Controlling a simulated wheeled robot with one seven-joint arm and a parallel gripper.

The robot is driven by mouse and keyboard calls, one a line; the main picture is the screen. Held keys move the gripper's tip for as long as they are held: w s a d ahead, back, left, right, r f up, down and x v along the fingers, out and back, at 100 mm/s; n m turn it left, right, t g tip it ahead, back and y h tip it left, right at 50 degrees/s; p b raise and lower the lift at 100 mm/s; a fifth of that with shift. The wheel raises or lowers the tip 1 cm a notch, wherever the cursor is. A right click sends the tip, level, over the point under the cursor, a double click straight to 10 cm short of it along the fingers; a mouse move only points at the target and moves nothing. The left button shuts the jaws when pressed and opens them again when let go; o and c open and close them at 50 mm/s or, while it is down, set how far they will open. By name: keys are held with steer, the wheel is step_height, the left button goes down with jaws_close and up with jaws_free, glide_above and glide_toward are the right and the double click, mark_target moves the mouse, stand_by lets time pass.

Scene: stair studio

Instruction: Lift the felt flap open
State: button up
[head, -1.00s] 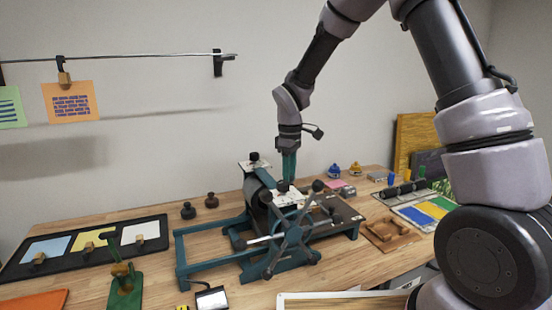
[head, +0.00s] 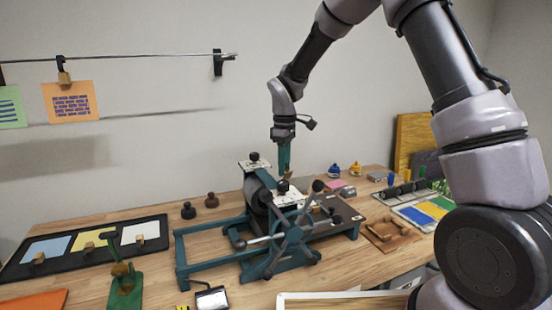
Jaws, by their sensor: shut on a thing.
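The teal and black press (head: 285,240) stands in the middle of the wooden bench, with a spoked wheel (head: 289,240) at its front. A dark roller shows between two pale speckled pieces with black knobs, one at the back left (head: 255,166) and one at the right (head: 286,196). My gripper (head: 285,172) points down above the press, behind the right speckled piece. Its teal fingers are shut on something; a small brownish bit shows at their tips. I cannot tell whether this is the felt flap, whose shape is not clear here.
Two dark knobbed pieces (head: 198,206) stand left of the press. A black tray (head: 82,247) with coloured cards lies further left. A wooden block (head: 390,232) and a colour-striped tray (head: 424,212) lie to the right. Bare bench shows left of the press.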

steer(key=shift+w+a+r, duration=0.1)
steer(key=shift+w+a, duration=0.1)
steer(key=shift+w, duration=0.65)
steer(key=shift+w+a+r, duration=0.1)
steer(key=shift+w+a, duration=0.05)
steer(key=shift+w, duration=0.65)
steer(key=o, duration=1.3)
steer(key=shift+a, duration=0.1)
steer(key=shift+s, duration=0.1)
step_height(320, 180, up, 8)
